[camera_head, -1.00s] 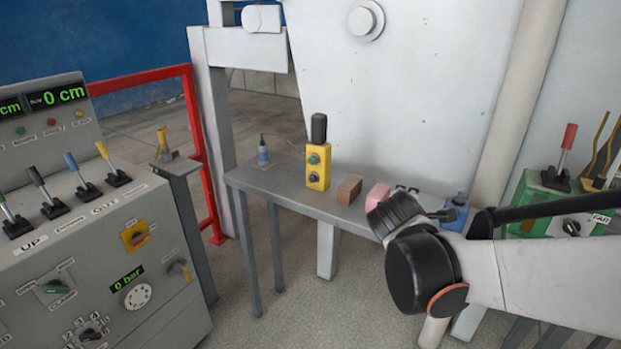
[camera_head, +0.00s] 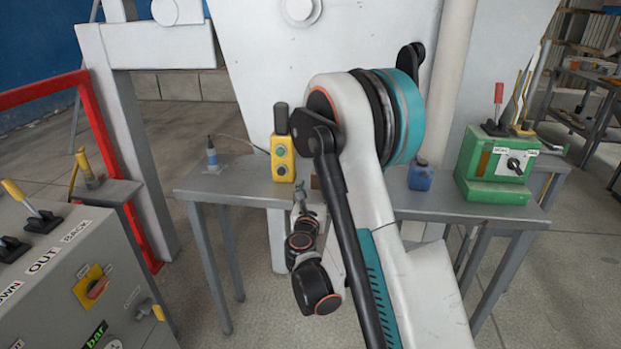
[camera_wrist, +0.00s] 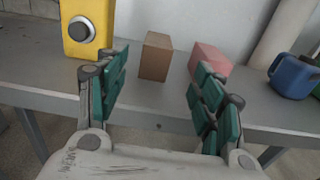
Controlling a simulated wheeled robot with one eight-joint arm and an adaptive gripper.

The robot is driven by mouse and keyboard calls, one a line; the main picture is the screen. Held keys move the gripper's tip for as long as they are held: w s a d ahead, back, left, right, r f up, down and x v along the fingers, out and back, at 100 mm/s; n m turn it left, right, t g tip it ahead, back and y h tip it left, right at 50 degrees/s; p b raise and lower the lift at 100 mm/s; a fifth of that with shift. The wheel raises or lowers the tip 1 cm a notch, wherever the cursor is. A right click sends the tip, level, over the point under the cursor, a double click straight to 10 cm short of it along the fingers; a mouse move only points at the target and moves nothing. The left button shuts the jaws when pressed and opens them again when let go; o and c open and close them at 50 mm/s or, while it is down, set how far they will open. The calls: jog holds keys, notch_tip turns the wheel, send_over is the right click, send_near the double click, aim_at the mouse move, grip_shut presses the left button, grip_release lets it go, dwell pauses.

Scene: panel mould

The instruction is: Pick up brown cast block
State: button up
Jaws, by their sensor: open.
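The brown cast block (camera_wrist: 155,56) stands on the grey table (camera_wrist: 155,112) in the wrist view, ahead of and between my open fingers. In the head view my arm hides most of the brown block; only a sliver (camera_head: 315,182) may show. My gripper (camera_wrist: 158,92) is open and empty, with green-padded fingers. It is in front of the block and apart from it. In the head view my gripper (camera_head: 305,203) is small and partly hidden near the table's front edge.
A yellow button box (camera_wrist: 89,25) stands left of the brown block. A pink block (camera_wrist: 209,60) is close on its right, and a blue container (camera_wrist: 292,76) farther right. A green control box (camera_head: 497,165) stands at the table's right. A white panel rises behind.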

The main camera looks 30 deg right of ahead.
jog(key=p+x, duration=0.1)
jog(key=x, duration=0.3)
jog(key=p+x, duration=0.1)
jog(key=x, duration=0.2)
jog(key=shift+w+d+f, duration=0.2)
jog(key=shift+w+d, duration=0.05)
jog(key=shift+w, duration=0.1)
jog(key=shift+r+b+x, duration=0.2)
jog(key=shift+b+x, duration=0.35)
jog(key=shift+x, duration=0.9)
jog(key=shift+r+b+x, duration=0.25)
jog(key=shift+b+x, duration=0.25)
jog(key=shift+x, duration=1)
jog(key=shift+w+a, duration=0.1)
jog(key=shift+a, duration=0.05)
jog(key=c, duration=1.4)
